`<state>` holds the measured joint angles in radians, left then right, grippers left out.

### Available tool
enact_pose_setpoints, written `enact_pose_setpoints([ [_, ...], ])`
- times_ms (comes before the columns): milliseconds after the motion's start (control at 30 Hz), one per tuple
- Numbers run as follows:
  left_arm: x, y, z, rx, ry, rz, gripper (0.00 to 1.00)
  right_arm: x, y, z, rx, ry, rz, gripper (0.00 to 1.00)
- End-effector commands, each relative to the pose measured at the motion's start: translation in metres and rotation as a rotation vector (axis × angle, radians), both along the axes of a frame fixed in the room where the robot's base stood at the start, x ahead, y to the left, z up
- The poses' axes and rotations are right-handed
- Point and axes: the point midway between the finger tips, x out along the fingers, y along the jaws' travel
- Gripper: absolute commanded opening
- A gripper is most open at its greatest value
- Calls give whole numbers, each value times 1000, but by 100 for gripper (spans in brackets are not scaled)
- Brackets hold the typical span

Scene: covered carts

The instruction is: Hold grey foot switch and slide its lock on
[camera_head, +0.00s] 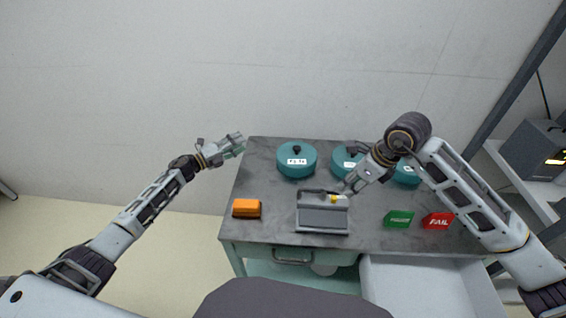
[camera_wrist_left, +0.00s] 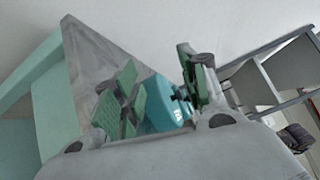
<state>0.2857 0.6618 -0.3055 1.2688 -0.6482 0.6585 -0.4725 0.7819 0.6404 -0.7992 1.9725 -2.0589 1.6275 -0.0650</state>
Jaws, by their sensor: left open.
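The grey foot switch (camera_head: 322,218) sits near the front middle of the cart top. It has a dark grey pedal plate and a small yellow part (camera_head: 334,199) at its back right, which I take to be the lock. My right gripper (camera_head: 347,188) is right at that back right corner, close to the yellow part. Its fingers are small and partly hidden, so I cannot tell whether they touch it. My left gripper (camera_head: 240,144) is open and empty above the back left corner of the cart; its green finger pads show in the left wrist view (camera_wrist_left: 158,88).
Several teal lidded pots stand along the back, the left one (camera_head: 297,160) clear and others partly behind my right arm. An orange block (camera_head: 246,208) lies left of the switch. Green (camera_head: 398,218) and red FAIL (camera_head: 437,221) blocks lie right. An open drawer (camera_head: 420,285) juts out in front.

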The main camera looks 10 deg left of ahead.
Motion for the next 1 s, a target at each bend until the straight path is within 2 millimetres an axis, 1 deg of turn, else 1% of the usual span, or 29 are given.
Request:
enact_pose_setpoints([
  [33, 0, -14, 14, 26, -29, -45, 43, 0, 0, 0, 0, 0, 0, 36],
  [200, -11, -64, 47, 121, -112, -205, 43, 0, 0, 0, 0, 0, 0, 36],
  [400, -34, -123, 79, 257, -201, -408, 43, 0, 0, 0, 0, 0, 0, 36],
  [500, -49, -149, 90, 334, -243, -506, 43, 0, 0, 0, 0, 0, 0, 36],
  [700, -80, -191, 105, 495, -311, -690, 43, 0, 0, 0, 0, 0, 0, 36],
  [800, -96, -207, 109, 584, -343, -776, 43, 0, 0, 0, 0, 0, 0, 36],
  [1000, -125, -229, 113, 773, -390, -926, 43, 0, 0, 0, 0, 0, 0, 36],
])
